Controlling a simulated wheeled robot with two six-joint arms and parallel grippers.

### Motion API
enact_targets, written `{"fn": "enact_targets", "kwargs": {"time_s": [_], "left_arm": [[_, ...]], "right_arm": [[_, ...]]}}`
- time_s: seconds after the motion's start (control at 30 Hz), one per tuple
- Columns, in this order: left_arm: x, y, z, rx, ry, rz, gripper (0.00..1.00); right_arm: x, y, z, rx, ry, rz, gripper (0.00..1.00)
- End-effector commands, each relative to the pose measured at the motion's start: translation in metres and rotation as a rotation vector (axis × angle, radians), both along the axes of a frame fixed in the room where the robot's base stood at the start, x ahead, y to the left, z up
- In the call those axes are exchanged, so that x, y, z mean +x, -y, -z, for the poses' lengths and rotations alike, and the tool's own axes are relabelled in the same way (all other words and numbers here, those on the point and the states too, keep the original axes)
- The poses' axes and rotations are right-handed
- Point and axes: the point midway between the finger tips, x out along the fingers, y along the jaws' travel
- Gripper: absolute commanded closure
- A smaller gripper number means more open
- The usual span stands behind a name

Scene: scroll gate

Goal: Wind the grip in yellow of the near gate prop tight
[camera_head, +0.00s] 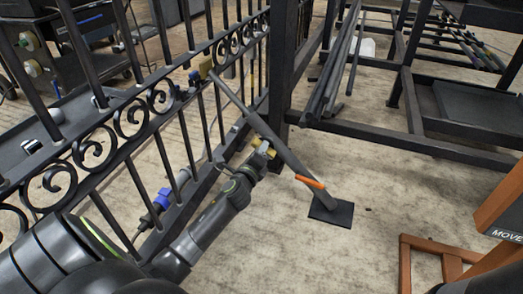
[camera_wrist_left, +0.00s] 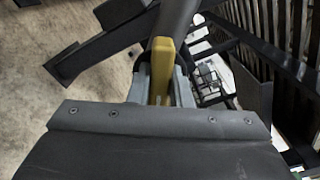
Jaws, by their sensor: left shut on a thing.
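The near gate prop (camera_head: 284,154) is a grey pole. It slopes from a yellowish bracket (camera_head: 205,67) on the black scroll gate (camera_head: 133,117) down to a dark square foot plate (camera_head: 331,212) on the floor. An orange part (camera_head: 310,182) sits low on the pole. My left gripper (camera_head: 263,150) is at the middle of the pole, shut on the yellow grip, which shows best in the left wrist view (camera_wrist_left: 161,67) between the two grey fingers. The fingers partly hide the grip. My right gripper is not in view.
A dark steel rack (camera_head: 400,145) stands behind and right of the prop. An orange frame (camera_head: 452,258) stands at the lower right. A blue-gripped part (camera_head: 163,198) lies by the gate's lower left. Floor (camera_head: 290,255) is clear around the foot plate.

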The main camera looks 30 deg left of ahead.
Motion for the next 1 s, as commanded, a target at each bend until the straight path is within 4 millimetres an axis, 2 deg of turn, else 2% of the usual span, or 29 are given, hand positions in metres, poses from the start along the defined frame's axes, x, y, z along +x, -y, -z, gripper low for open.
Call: {"fn": "enact_targets", "kwargs": {"time_s": [0.4,1.0], "left_arm": [[-0.0001,-0.0004,0.0020,-0.274,0.065,0.001,1.00],[-0.0001,-0.0006,0.0018,-0.355,0.084,0.000,1.00]], "right_arm": [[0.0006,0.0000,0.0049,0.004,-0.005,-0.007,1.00],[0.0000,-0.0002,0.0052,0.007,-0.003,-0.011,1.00]]}}
